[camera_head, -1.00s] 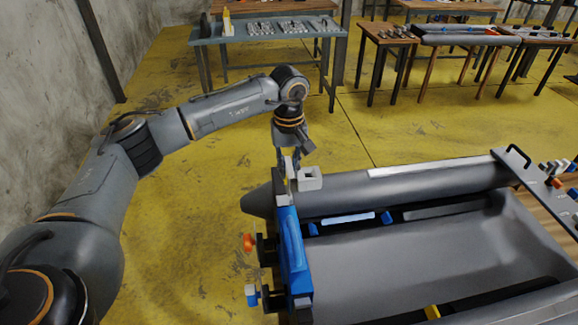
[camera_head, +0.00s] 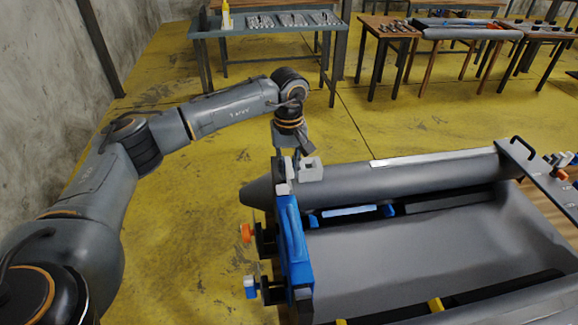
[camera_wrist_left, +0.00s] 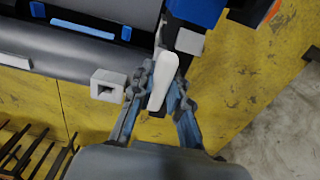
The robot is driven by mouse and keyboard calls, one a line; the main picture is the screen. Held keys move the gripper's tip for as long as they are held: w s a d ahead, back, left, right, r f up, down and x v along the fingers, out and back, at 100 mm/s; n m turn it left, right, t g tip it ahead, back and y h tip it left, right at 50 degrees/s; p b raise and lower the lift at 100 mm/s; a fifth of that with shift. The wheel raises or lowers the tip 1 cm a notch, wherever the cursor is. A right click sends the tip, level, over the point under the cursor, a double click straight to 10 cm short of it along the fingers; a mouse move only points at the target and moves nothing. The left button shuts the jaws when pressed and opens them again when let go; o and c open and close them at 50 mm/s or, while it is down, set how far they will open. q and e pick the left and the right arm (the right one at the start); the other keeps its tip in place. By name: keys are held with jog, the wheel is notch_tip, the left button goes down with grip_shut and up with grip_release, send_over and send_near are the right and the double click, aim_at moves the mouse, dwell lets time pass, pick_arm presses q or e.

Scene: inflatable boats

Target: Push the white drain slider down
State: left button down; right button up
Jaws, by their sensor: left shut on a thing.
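The white drain slider (camera_wrist_left: 163,80) is a long, rounded white lever at the stern end of the grey boat (camera_head: 400,180). In the wrist view it stands between the fingers of my left gripper (camera_wrist_left: 160,84), which is shut on it. In the head view my left gripper (camera_head: 286,156) points down at the top of the blue transom (camera_head: 292,240), and the slider (camera_head: 288,168) shows only as a small pale piece at the fingertips. The fingers partly hide it there. My right gripper is in neither current view.
A light grey square block with a hole (camera_head: 312,169) sits on the boat's tube close beside the gripper. An orange knob (camera_head: 246,232) and a blue-and-white fitting (camera_head: 250,287) stick out from the transom. The yellow floor left of the boat is clear.

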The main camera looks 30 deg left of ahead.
pick_arm(q)
jog(key=c, duration=1.2)
grip_release()
jog(key=shift+o, duration=0.2)
jog(key=shift+a, duration=0.1)
jog(key=shift+r+p, duration=2.05)
jog(key=shift+r, duration=1.5)
jog(key=shift+f, duration=0.1)
